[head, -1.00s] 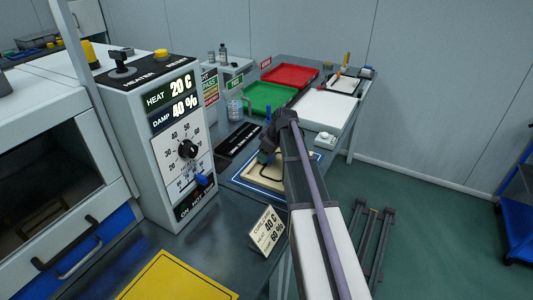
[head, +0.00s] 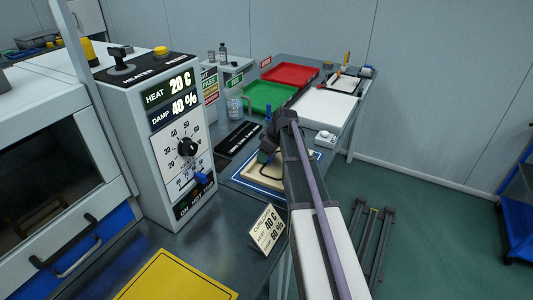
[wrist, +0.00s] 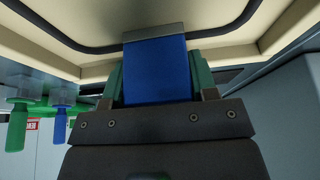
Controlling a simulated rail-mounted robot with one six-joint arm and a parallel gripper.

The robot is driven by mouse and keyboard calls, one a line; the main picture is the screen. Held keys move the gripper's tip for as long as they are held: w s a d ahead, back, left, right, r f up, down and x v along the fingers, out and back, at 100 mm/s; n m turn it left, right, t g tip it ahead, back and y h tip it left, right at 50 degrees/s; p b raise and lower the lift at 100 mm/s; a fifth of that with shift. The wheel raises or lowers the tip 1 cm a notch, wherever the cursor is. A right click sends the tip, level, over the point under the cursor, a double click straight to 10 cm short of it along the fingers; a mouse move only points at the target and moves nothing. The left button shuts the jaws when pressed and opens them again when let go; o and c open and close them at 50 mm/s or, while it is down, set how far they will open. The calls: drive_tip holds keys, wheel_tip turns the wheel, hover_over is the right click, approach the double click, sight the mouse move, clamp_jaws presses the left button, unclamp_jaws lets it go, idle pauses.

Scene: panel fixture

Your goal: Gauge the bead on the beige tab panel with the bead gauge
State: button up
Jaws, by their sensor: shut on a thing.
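The beige tab panel (head: 254,179) lies inside a white-outlined area on the bench, partly hidden by my arm in the head view. In the wrist view the panel (wrist: 55,52) fills the top, with a dark bead (wrist: 62,40) running along its inner face. My gripper (wrist: 157,88) is shut on the bead gauge (wrist: 156,65), a blue block with a grey end piece. The grey end is close to the bead and overlaps it in the picture; I cannot tell whether they touch. In the head view the gauge is not clear beside my arm.
A green tray (head: 268,97), a red tray (head: 290,74) and a white board (head: 327,108) stand farther back. The heater control box (head: 165,130) is left of the panel. A small setting card (head: 267,229) stands in front. A yellow mat (head: 175,280) lies nearest.

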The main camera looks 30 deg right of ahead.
idle(0.4)
wheel_tip(320, 180, up, 8)
drive_tip(key=p, duration=0.8)
